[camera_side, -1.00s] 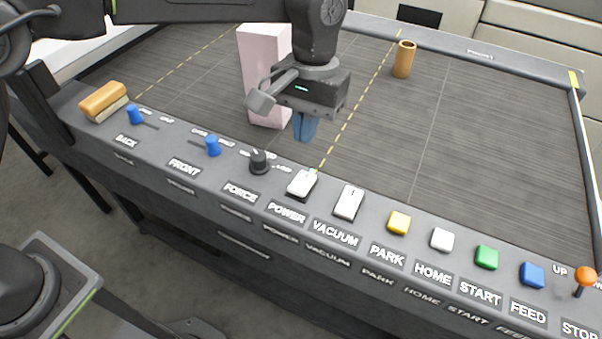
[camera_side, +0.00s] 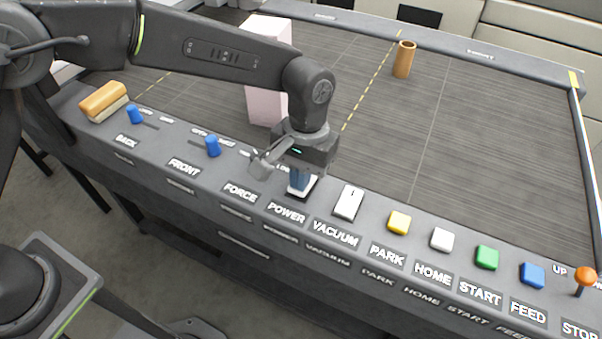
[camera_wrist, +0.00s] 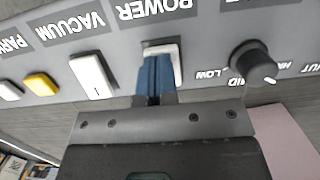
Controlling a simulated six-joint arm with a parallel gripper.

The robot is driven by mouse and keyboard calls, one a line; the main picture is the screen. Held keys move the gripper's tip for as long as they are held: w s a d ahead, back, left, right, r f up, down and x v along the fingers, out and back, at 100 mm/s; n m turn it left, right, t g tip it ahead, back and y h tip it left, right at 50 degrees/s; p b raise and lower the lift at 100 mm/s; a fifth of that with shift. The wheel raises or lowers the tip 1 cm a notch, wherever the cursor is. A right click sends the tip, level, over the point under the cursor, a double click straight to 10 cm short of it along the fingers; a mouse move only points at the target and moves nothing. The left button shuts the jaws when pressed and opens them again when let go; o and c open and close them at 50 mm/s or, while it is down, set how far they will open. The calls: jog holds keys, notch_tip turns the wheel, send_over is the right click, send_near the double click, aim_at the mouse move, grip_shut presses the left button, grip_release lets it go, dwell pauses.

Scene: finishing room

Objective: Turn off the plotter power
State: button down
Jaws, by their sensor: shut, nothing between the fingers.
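The white POWER rocker switch (camera_side: 301,191) sits on the control panel above its POWER label (camera_side: 286,212). My gripper (camera_side: 298,182) is shut, and its blue fingertips are right over the switch, hiding much of it. In the wrist view the blue fingers (camera_wrist: 155,82) overlap the switch (camera_wrist: 172,52), whose far and side edges show. I cannot tell whether the fingertips touch or press it, nor which way the rocker is tipped.
The white VACUUM rocker (camera_side: 348,202) is close on the right, then the yellow PARK button (camera_side: 399,222). The black FORCE knob (camera_wrist: 254,65) is on the other side. A pink block (camera_side: 266,100) and a brown cup (camera_side: 404,59) stand on the bed behind.

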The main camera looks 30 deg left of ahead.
jog(key=shift+s+a+f+t, duration=0.1)
jog(key=shift+s+f+t, duration=0.25)
jog(key=shift+t, duration=0.35)
jog(key=shift+s+f+t, duration=0.15)
jog(key=shift+f+t, duration=0.3)
jog(key=shift+t, duration=0.25)
jog(key=shift+w, duration=0.15)
jog(key=shift+w+r, duration=0.25)
jog(key=shift+w, duration=0.45)
jog(key=shift+r, duration=0.15)
jog(key=shift+r, duration=0.3)
notch_tip(320, 180, up, 14)
jog(key=s, duration=0.1)
jog(key=shift+s, duration=0.25)
